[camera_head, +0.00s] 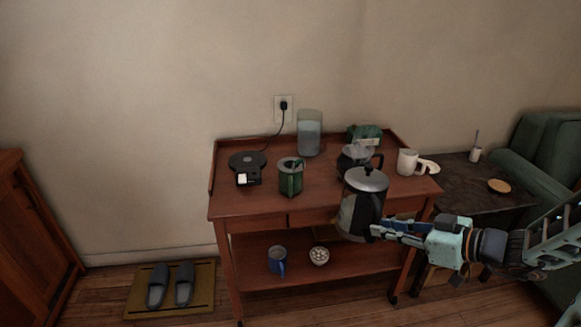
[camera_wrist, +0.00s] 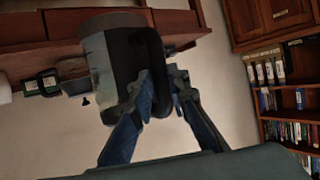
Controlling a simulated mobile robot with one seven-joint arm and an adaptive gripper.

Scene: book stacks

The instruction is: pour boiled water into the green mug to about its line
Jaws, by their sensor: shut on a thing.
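The green mug (camera_head: 286,178) stands upright on the tabletop, left of centre, its handle towards me. Its fill line and water level cannot be made out. My gripper (camera_head: 374,231) is shut on the dark handle of a steel kettle (camera_head: 360,206) with a silver lid. The kettle is near upright in front of the table's right front edge, to the right of the green mug and apart from it. The wrist view shows the fingers (camera_wrist: 163,92) closed around the handle and the kettle body (camera_wrist: 103,58) beside them.
A round black base (camera_head: 247,159) lies on the left of the wooden table (camera_head: 240,207). A clear water container (camera_head: 309,134) stands behind the green mug. A dark-handled pot (camera_head: 352,157) and white mug (camera_head: 407,162) stand right. A blue mug (camera_head: 277,260) and bowl (camera_head: 319,256) occupy the lower shelf.

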